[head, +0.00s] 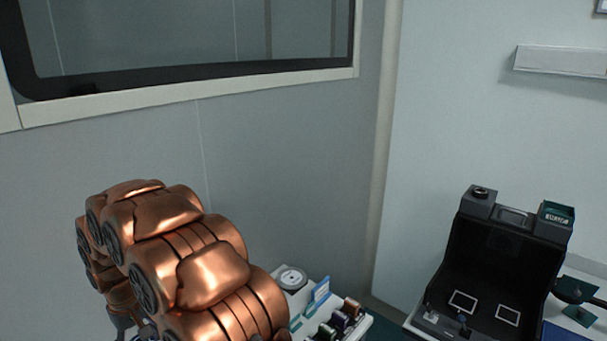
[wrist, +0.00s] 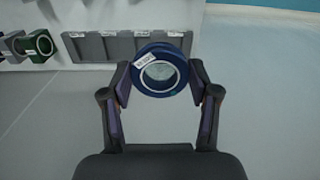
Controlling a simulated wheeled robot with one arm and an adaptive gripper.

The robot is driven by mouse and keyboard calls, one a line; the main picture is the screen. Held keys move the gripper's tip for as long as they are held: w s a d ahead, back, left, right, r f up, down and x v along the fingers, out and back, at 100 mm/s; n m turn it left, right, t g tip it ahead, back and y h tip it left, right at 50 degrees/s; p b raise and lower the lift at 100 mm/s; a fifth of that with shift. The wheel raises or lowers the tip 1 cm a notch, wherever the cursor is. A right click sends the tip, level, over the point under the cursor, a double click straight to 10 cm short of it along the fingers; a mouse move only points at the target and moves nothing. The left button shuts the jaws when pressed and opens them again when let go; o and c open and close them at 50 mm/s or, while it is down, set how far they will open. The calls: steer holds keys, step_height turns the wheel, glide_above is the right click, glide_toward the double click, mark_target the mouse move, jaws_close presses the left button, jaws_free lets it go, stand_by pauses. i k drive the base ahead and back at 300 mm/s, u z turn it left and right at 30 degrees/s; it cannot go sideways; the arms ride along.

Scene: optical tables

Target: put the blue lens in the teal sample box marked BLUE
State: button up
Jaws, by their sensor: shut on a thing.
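The blue lens (wrist: 176,88) is a dark blue ring mount with clear glass and a small white label, in the wrist view. My gripper (wrist: 160,76) is shut on it, one finger on each side. The lens is held beyond a table edge, over the floor. In the head view, a dark teal box (head: 556,212) with a white label sits at the top right of a black instrument. Its label is too small to read, so I cannot tell whether it says BLUE. My copper arm hides part of the head view; the lens does not show there.
The black instrument (head: 497,255) stands at the right. A white table (head: 358,326) holds several ring mounts and a round dial (head: 291,278). The wrist view shows a grey slotted rack (wrist: 80,50) and a green ring mount (wrist: 38,46) at the table edge.

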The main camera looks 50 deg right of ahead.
mark_target(555, 215)
steer(key=z, duration=0.5)
steer(key=k, duration=1.15)
steer(key=z, duration=1.7)
steer(key=i, duration=0.85)
steer(key=z, duration=0.3)
